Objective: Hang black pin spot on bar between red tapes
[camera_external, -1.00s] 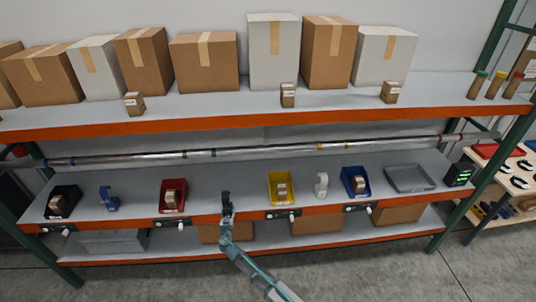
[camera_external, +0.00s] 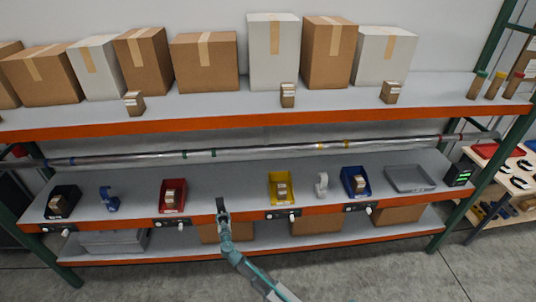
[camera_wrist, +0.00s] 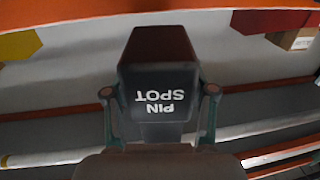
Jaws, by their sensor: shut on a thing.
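My gripper (camera_external: 223,214) is in front of the middle shelf, between the red and yellow bins. It is shut on the black pin spot (camera_wrist: 158,75), whose "PIN SPOT" lettering reads upside down in the wrist view. The pin spot (camera_external: 220,203) looks small and dark in the external view; its hook cannot be made out. The silver bar (camera_external: 260,150) runs lengthwise under the top shelf, behind and above my gripper. Red tape (camera_external: 462,137) shows near the bar's right end; blue, green and yellow tapes mark other parts.
The red bin (camera_external: 173,208) and yellow bin (camera_external: 280,203) stand either side of my gripper. A blue spot (camera_external: 108,203) and white spot (camera_external: 321,190) stand on the same shelf. The orange upper shelf edge (camera_external: 250,123) overhangs the bar. The shelf surface below the bar is partly clear.

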